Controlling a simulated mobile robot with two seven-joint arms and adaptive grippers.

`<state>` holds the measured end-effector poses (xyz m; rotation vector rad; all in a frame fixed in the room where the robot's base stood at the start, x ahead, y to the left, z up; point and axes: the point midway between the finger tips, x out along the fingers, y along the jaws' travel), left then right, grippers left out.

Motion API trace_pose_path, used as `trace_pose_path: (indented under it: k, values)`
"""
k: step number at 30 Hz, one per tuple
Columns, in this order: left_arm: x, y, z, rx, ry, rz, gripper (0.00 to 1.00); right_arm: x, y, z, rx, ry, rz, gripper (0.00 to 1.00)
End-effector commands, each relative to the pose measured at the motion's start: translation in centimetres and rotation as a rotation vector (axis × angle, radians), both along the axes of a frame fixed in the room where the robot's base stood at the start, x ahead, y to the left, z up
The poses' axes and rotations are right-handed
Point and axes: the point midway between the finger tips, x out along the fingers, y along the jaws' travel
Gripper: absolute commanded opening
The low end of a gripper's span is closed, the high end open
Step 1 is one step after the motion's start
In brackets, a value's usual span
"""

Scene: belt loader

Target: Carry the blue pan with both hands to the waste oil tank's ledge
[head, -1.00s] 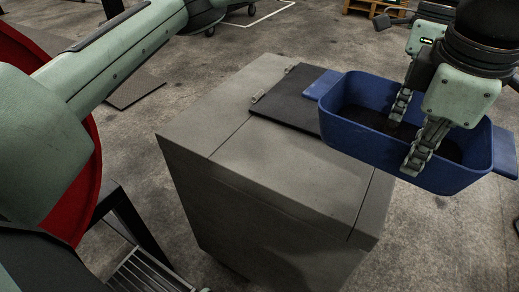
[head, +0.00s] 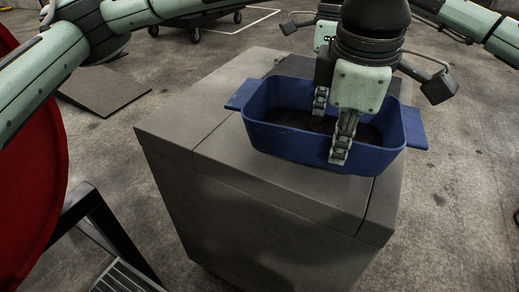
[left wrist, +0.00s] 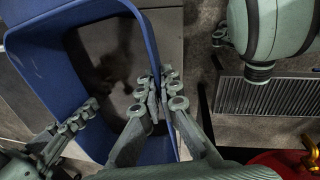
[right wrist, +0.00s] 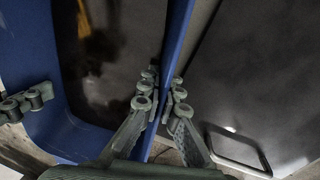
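The blue pan (head: 270,135) is level over the top of the grey tank (head: 168,130), near its front right part, with dark liquid in it. I cannot tell whether it touches the tank. My left gripper (head: 342,145) is shut on the near long wall of the pan; the left wrist view shows its fingers (left wrist: 160,95) pinching that wall. My right gripper (head: 320,103) is shut on the far long wall; its fingers (right wrist: 160,98) pinch it in the right wrist view. The pan hides part of the tank top and dark lid (head: 298,66).
A red round thing (head: 35,170) and a dark frame (head: 110,225) stand at the left, with a slatted grate (head: 125,280) at the bottom. A wheeled cart (head: 195,25) is behind.

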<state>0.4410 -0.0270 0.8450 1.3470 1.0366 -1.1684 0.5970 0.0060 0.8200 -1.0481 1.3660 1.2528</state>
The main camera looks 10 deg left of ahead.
Motion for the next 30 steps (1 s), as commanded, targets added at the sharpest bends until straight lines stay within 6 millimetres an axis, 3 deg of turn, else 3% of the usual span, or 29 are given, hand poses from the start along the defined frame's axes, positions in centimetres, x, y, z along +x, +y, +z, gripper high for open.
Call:
trace_pose_path:
  k: [14, 30]
  values:
    - [-0.2, -0.1, -0.3, -0.002, 0.004, -0.005, 0.0, 0.2, 0.0, -0.2, 0.003, -0.007, -0.004, 0.0]
    - [-0.2, -0.1, -3.8, -0.002, 0.004, -0.005, 0.0, 0.2, 0.0, -3.7, 0.003, -0.007, -0.004, 0.0]
